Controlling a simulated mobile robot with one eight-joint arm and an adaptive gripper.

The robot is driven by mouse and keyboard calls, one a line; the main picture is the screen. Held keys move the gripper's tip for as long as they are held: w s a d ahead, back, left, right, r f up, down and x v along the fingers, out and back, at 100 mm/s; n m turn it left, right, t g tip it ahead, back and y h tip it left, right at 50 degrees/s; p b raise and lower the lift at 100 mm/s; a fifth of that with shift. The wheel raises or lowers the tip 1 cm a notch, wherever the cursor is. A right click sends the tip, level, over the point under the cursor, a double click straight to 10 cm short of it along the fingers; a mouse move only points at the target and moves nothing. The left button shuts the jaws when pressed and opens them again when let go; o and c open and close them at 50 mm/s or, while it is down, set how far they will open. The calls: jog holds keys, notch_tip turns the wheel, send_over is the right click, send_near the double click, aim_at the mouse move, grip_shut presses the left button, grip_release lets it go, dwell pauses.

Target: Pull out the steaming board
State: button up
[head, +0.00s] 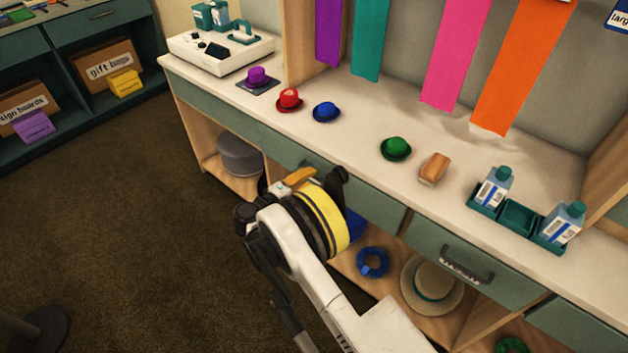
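A long grey-green front panel (235,118) runs under the left part of the counter; it may be the front of the steaming board, but no pulled-out board shows. A dark handle-like piece (318,164) on this panel is partly hidden by my gripper. My gripper (318,180) is in front of the panel, below the counter edge. Its fingers are dark and small in view; I cannot tell if they are open or shut, or if they touch the handle.
The counter (350,140) holds purple, red, blue and green (396,148) small hats, a brown block-like brush (434,168) and a teal caddy (517,216) with bottles. A handled drawer (468,264) is at right. Open shelves below hold hats.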

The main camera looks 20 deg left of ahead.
jog(key=shift+x, duration=1.2)
grip_shut()
jog(key=shift+s+a, duration=0.1)
jog(key=shift+s, duration=0.05)
